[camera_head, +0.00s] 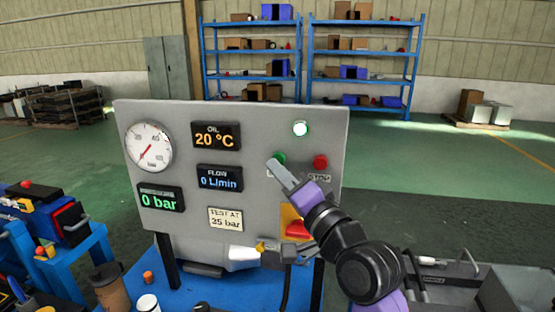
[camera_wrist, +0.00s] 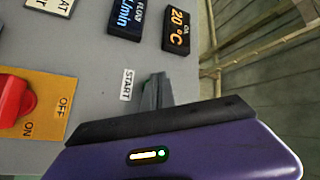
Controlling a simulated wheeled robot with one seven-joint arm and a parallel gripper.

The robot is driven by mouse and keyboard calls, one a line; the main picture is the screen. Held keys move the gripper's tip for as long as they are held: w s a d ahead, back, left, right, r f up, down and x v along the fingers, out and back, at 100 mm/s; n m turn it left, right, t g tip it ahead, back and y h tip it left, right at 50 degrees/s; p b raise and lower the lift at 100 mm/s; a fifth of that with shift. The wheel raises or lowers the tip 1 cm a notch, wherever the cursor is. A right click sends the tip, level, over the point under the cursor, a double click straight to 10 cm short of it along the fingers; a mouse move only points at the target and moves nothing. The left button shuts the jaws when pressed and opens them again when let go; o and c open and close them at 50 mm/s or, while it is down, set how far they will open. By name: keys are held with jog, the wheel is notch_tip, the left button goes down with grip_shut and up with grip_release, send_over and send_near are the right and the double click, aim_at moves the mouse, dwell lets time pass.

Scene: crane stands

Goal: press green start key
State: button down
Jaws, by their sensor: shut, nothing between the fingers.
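The green start key (camera_head: 280,158) sits on the grey control panel (camera_head: 180,114), left of the red stop key (camera_head: 320,162). Only part of the green key shows in the head view, just above my gripper's tip. My gripper (camera_head: 274,166) is shut and empty, with its fingers pointing at the panel close to the green key. In the wrist view my gripper (camera_wrist: 157,92) is beside the START label (camera_wrist: 127,85), and the green key is hidden behind the fingers. I cannot tell whether the fingertips touch the key.
A white lamp (camera_head: 300,129) glows above the keys. A red rotary switch on a yellow plate (camera_wrist: 50,100) is below them. The panel has a dial gauge (camera_head: 149,146) and displays reading 20 °C, 0 L/min and 0 bar. Blue shelves (camera_head: 310,52) stand far behind.

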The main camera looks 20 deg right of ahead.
jog(key=shift+s+a+p, duration=0.6)
jog(key=shift+s+a, duration=0.15)
jog(key=shift+s, duration=0.3)
jog(key=shift+s+a+p, duration=0.55)
jog(key=shift+s+a, duration=0.15)
jog(key=shift+s, duration=0.3)
